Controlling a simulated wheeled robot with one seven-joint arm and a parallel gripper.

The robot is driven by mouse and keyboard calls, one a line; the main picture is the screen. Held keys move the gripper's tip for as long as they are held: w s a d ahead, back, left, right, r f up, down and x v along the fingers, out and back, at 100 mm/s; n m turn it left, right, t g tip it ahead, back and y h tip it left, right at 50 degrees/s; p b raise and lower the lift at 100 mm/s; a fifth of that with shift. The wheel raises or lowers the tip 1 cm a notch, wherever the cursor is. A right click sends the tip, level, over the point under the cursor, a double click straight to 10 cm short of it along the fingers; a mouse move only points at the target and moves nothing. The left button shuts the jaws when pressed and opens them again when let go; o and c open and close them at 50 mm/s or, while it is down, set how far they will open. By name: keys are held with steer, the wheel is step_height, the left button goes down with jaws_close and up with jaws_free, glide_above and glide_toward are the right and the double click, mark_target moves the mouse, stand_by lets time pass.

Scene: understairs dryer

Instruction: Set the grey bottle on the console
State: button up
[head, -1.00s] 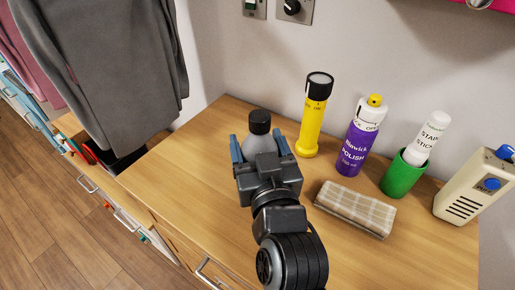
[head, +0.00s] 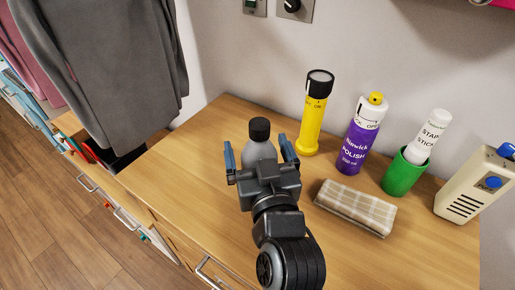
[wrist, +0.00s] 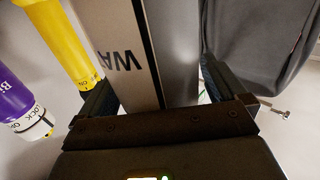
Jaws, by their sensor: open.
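The grey bottle (head: 262,150) with a black cap stands upright over the wooden console top (head: 190,150), near its left part. Its base is hidden behind my gripper, so contact with the wood does not show. My gripper (head: 257,153) is open, with one blue finger on each side of the bottle and a visible gap on the left and right. In the wrist view the bottle (wrist: 180,50) fills the space between the fingers, with part of its lettering showing.
A yellow torch (head: 311,125), a purple polish can (head: 356,150), a green cup (head: 401,176) with a white stick, and a beige device (head: 470,190) line the back right. A folded checked cloth (head: 355,205) lies to the right of my gripper. Grey clothing (head: 110,70) hangs at left.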

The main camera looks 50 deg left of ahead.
steer(key=shift+r, duration=0.25)
steer(key=shift+b+v, duration=1.2)
steer(key=shift+v, duration=4.85)
steer(key=d+f+m+t+h, duration=0.1)
steer(key=d+f, duration=0.1)
steer(key=d, duration=0.2)
steer(key=d+f+m+t+h, duration=0.1)
steer(key=d+f, duration=0.1)
steer(key=d, duration=0.2)
steer(key=d+f+m+t+h, duration=0.1)
steer(key=d+f+h, duration=0.1)
steer(key=d, duration=0.2)
steer(key=shift+w+d+f+m, duration=0.15)
steer(key=shift+d+f+m, duration=0.05)
steer(key=shift+d+m, duration=0.2)
steer(key=s+d+f+m+t+h, duration=0.1)
steer(key=s+d+m+h, duration=0.1)
steer(key=d, duration=0.4)
steer(key=s+d+f+m+t+h, duration=0.1)
steer(key=s+d+f+h, duration=0.1)
steer(key=d, duration=0.4)
steer(key=s+d+r+m+h, duration=0.3)
steer(key=s+d+m+h, duration=0.2)
steer(key=s+d, duration=0.8)
steer(key=s+h, duration=0.2)
steer(key=shift+s+d+t, duration=0.3)
steer(key=shift+s, duration=0.1)
